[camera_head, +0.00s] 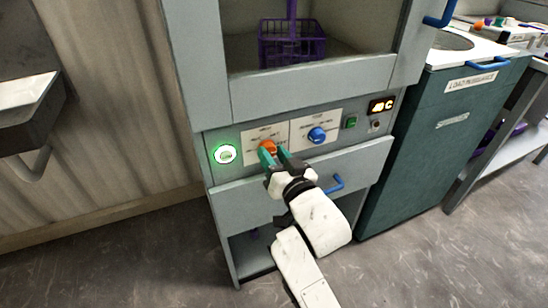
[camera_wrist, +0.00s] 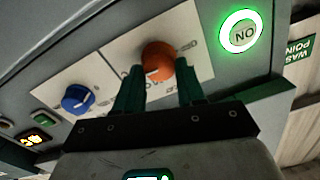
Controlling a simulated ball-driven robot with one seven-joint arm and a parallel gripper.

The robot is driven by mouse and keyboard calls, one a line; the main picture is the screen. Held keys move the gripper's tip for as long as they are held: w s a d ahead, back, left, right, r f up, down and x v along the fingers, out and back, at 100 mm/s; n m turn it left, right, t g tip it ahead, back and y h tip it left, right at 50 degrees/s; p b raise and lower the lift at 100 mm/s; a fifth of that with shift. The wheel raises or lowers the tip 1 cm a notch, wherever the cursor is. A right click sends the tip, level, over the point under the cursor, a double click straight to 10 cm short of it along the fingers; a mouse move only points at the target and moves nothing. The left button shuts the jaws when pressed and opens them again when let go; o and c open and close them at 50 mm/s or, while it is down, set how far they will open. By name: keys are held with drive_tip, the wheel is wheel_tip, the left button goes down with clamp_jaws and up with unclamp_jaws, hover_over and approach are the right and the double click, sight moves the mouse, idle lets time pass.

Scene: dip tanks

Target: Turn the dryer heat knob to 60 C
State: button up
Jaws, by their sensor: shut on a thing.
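The dryer (camera_head: 215,110) is a grey cabinet with a control panel below its window. An orange knob (camera_head: 268,148) sits on a white label plate at the panel's left part; it also shows in the wrist view (camera_wrist: 158,60). My gripper (camera_head: 270,156) reaches it from the front, with green fingers on either side of the knob, shut on it. The fingers show below the knob in the wrist view (camera_wrist: 160,88). The knob's pointer and the plate's small print cannot be read. A small display (camera_head: 382,105) glows orange; its figures are unclear apart from a C.
A blue knob (camera_head: 317,135), a green button (camera_head: 351,122) and a lit green ring button (camera_head: 225,154) flank the orange knob. A drawer with a blue handle (camera_head: 336,183) lies below. A purple basket (camera_head: 290,42) stands behind the window. A dark green cabinet (camera_head: 430,150) stands right.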

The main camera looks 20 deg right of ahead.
drive_tip(key=shift+f, duration=0.25)
drive_tip(key=o, duration=1.1)
drive_tip(key=shift+r, duration=0.15)
drive_tip(key=shift+c, duration=0.2)
drive_tip(key=s+p, duration=0.1)
drive_tip(key=s, duration=0.9)
drive_tip(key=shift+s+d, duration=0.15)
drive_tip(key=shift+s, duration=0.25)
